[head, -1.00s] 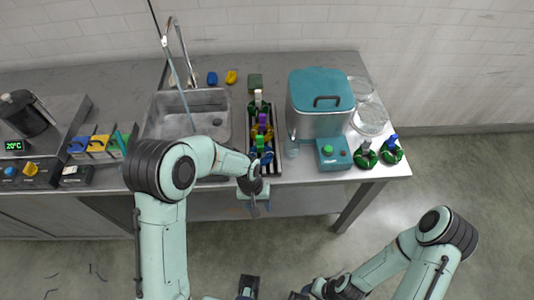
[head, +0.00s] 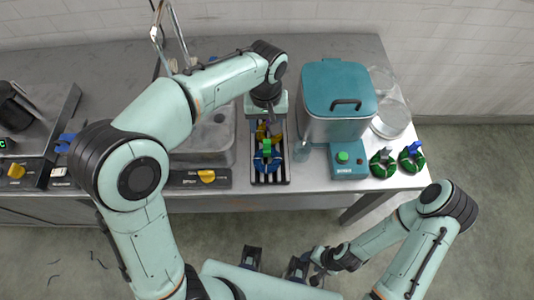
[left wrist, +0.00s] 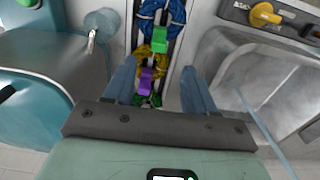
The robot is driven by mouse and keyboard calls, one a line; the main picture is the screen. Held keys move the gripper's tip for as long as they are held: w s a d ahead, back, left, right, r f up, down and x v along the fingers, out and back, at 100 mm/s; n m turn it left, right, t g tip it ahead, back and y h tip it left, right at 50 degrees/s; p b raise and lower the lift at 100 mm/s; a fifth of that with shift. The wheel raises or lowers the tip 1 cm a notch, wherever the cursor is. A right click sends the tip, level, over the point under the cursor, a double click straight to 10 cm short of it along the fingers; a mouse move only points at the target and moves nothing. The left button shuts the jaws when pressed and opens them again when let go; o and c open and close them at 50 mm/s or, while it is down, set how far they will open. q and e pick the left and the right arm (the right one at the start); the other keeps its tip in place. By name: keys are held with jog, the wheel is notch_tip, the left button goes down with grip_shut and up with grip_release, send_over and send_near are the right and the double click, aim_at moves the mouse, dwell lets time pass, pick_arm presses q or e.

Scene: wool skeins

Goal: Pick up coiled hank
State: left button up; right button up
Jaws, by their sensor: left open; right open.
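Coiled hanks lie in a row in a black slatted rack (head: 284,178). A blue hank (head: 266,163) with a green clip (head: 267,147) is at the front, with a yellow hank (head: 261,132) behind it. The left wrist view shows the blue hank (left wrist: 165,12), the yellow hank (left wrist: 155,55) with a purple clip (left wrist: 147,80), and part of a green hank (left wrist: 144,101). My left gripper (head: 268,106) is open above the rack's back part; its fingers (left wrist: 160,92) flank the row, apart from the hanks. My right gripper (head: 316,272) is open, low in front of the counter.
Two more green hanks (head: 382,163) (head: 412,160) lie farther right. A sink (head: 208,140) is left of the rack. Glass dishes (head: 390,118) stand behind.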

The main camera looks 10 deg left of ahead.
aim_at(267, 141)
pick_arm(q)
notch_tip(267, 141, down, 10)
jog(key=shift+w+d+b, duration=0.1)
jog(key=shift+b, duration=0.35)
grip_shut()
